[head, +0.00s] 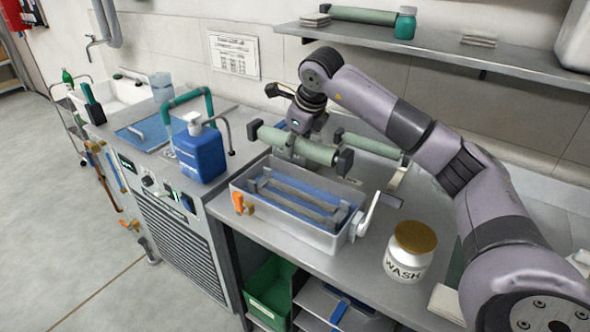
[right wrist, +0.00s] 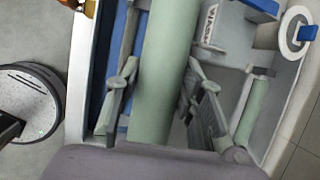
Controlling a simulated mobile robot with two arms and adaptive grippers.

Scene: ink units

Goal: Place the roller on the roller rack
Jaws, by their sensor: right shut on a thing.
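My right gripper (head: 300,138) reaches down from above and is shut on a pale green roller (head: 318,152) with dark block ends. The held roller is above and behind the grey wash tray (head: 240,195), roughly level. In the right wrist view the roller (right wrist: 165,70) runs between the two fingers (right wrist: 163,100). A second green roller (head: 368,143) lies behind it to the right, partly hidden. I cannot tell for sure which fixture is the roller rack. My left gripper is not in view.
The tray holds grey bars over blue and has an orange tap (head: 240,203). A blue jug (head: 200,152) stands left of it, and a WASH jar (head: 408,252) right. A wall shelf (head: 400,38) carries another green roller (head: 362,15).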

